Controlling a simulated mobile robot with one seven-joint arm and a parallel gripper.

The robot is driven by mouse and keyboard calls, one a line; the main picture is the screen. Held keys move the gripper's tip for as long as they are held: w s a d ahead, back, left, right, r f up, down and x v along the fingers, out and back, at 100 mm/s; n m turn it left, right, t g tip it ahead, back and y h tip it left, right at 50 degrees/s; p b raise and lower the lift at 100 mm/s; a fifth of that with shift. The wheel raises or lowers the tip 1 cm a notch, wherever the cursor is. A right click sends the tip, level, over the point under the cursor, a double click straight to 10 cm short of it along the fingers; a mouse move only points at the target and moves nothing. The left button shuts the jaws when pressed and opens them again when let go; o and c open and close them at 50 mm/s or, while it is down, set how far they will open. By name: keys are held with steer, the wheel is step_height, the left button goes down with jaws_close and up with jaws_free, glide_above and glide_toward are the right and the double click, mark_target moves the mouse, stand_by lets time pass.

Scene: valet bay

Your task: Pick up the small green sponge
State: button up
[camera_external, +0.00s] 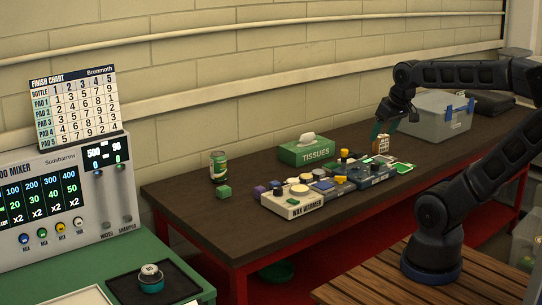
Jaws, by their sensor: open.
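A small green block that looks like the sponge (224,192) lies on the dark brown table (210,218), in front of a green-labelled can (218,167) near the left end. A smaller green piece (293,202) sits on the white wax warmer (285,209). My gripper (386,128) is over the right part of the table, far to the right of the green block. It is open and points down, above or behind a small brown labelled container (381,145). I cannot tell whether they touch.
A green tissue box (304,153) stands mid-table. A row of small blocks, discs and blue trays (373,177) runs along the table's middle. A grey lidded bin (437,116) stands at the right end. The table's left end is mostly clear.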

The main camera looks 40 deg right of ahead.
steer(key=shift+c, duration=0.4)
steer(key=shift+c, duration=0.8)
